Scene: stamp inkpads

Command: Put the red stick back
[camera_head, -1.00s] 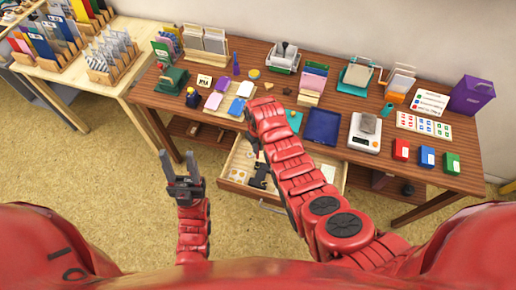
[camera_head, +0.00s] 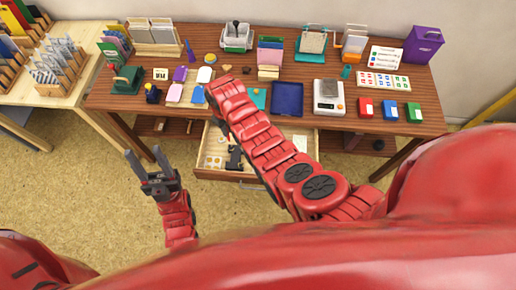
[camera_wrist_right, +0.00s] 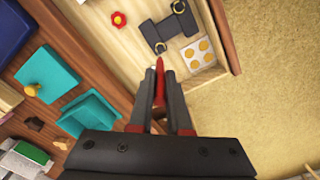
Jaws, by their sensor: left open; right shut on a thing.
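The red stick (camera_wrist_right: 159,92) is between the fingers of my right gripper (camera_wrist_right: 160,76) in the right wrist view, its pointed tip just past the fingertips. The gripper is shut on it, above the edge of an open wooden drawer (camera_head: 228,174). My left gripper (camera_head: 143,153) is open and empty, left of the drawer and in front of the table.
The drawer holds a dark tool (camera_wrist_right: 169,29), a red knob (camera_wrist_right: 118,19) and a card with yellow discs (camera_wrist_right: 198,54). Teal boxes (camera_wrist_right: 47,72) stand beside it on the table. A blue tray (camera_head: 287,98) and a scale (camera_head: 328,104) stand farther right.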

